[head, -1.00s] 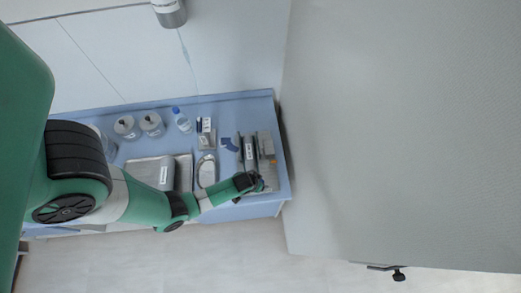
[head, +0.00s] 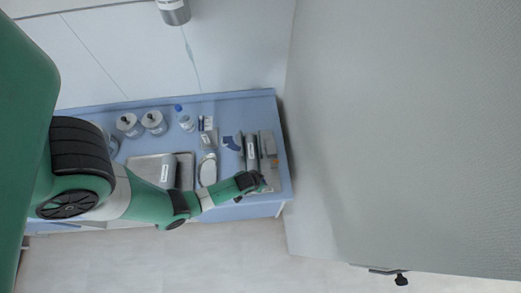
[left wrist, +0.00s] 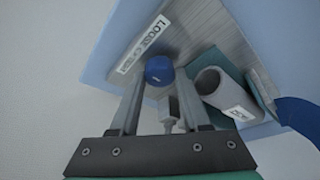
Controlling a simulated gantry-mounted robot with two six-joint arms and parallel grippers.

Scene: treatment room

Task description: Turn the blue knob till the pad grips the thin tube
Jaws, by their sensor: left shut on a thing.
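The blue knob (left wrist: 160,70) sits on a grey panel with a white label (left wrist: 144,44); "LOOSE" can be read on it. My left gripper (left wrist: 159,76) is shut on the knob, one finger on each side. In the head view my left gripper (head: 264,184) is at the front right end of the blue counter, by a grey device (head: 268,145), and hides the knob. I cannot clearly make out the pad or the thin tube. My right gripper is not in view.
A grey cylinder (left wrist: 212,86) with a label lies close beside the gripper, with a blue curved piece (left wrist: 294,114) beyond. On the counter (head: 235,106) stand lidded jars (head: 129,125), a bottle (head: 186,119) and a metal tray (head: 141,166). A large pale surface (head: 420,140) fills the right.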

